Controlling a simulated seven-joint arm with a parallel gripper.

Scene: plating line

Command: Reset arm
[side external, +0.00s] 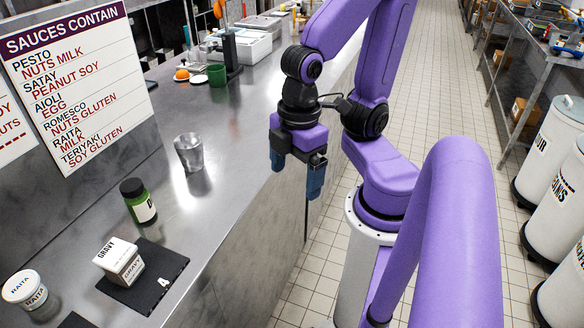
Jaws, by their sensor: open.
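My purple arm rises from its base beside the steel counter (236,150). My gripper (296,180) hangs off the counter's right edge, fingers pointing down. Its two blue fingers are apart, with nothing between them. It touches none of the items on the counter.
A gravy carton (120,262) stands on a black mat (146,296) marked 4. Near it are a raita tub (24,290), a green jar (138,203) and a metal cup (189,152). A sauce board (75,85) leans behind. White bins (551,150) line the right; tiled floor is clear between.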

